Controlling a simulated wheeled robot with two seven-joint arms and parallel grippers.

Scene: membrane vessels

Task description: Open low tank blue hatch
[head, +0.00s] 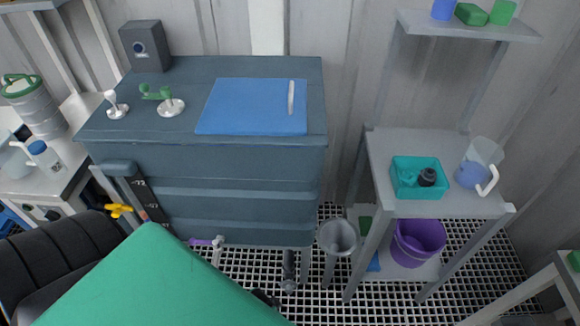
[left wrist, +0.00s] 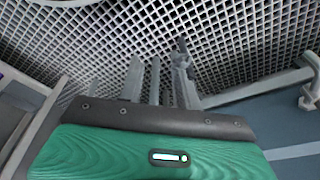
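The blue hatch (head: 252,107) lies flat and closed on top of the dark blue-grey tank (head: 205,190). A white bar handle (head: 291,97) stands near its right edge. In the left wrist view, my left gripper (left wrist: 160,80) extends over floor grating beyond the dark-edged green wrist housing. Grey upright parts overlap there, so its finger opening is unclear. A blue-grey surface (left wrist: 295,130) shows at the right of that view. In the head view, a green part of my arm fills the bottom, well in front of and below the hatch. My right gripper is not in view.
White and green valves (head: 165,98) and a grey box (head: 145,45) stand on the tank left of the hatch. A yellow valve handle (head: 119,210) and purple-handled valve (head: 215,244) are lower down. A grey shelf (head: 430,205) at right bears a teal bin (head: 395,187) and jug.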

